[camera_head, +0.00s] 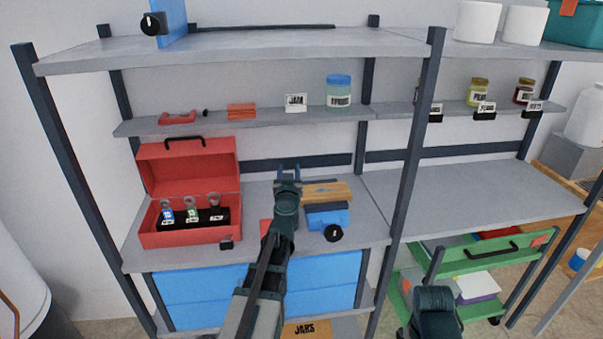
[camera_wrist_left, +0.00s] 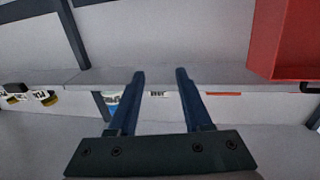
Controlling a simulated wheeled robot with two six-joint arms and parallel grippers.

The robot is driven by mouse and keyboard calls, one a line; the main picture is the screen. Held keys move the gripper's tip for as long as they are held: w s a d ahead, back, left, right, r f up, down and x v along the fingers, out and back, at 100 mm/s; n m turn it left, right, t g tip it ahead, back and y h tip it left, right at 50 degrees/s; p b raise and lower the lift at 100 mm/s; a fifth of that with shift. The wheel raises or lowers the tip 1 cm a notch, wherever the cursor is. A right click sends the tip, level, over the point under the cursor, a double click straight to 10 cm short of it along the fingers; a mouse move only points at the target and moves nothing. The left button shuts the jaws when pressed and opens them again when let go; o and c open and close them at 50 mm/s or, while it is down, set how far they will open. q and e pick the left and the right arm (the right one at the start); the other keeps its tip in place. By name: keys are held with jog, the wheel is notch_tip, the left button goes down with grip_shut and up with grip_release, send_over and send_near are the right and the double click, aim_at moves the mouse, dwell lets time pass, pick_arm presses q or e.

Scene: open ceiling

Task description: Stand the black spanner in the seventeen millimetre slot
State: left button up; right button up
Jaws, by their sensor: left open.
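The open red toolbox (camera_head: 190,240) stands on the middle shelf at the left. Inside it is a black slotted rack (camera_head: 204,220) with several small labels, too small to read. A blue-marked tool (camera_head: 167,212), a green-marked tool (camera_head: 191,210) and a grey-headed tool (camera_head: 215,200) stand in it. I cannot make out the black spanner for certain. My left gripper (camera_head: 289,176) is right of the toolbox, in front of the wall. In the left wrist view its fingers (camera_wrist_left: 160,75) are apart with nothing between them; the toolbox (camera_wrist_left: 285,40) shows at upper right. My right gripper is out of frame.
A narrow shelf (camera_head: 265,119) with a jar (camera_head: 339,92) is above. The right-hand shelf (camera_head: 465,195) is bare. A green trolley (camera_head: 470,265) stands below it.

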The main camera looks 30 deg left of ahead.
pick_arm(q)
jog(key=shift+w+d+m+t+h, duration=0.15)
jog(key=shift+w+d+m+h, duration=0.2)
jog(key=shift+d, duration=0.35)
jog(key=shift+w+d+m+t+h, duration=0.2)
jog(key=shift+d+h, duration=0.25)
jog(key=shift+d, duration=0.25)
jog(key=shift+w+d+m+t+h, duration=0.15)
jog(key=shift+w+d+m+h, duration=0.2)
jog(key=shift+d, duration=0.35)
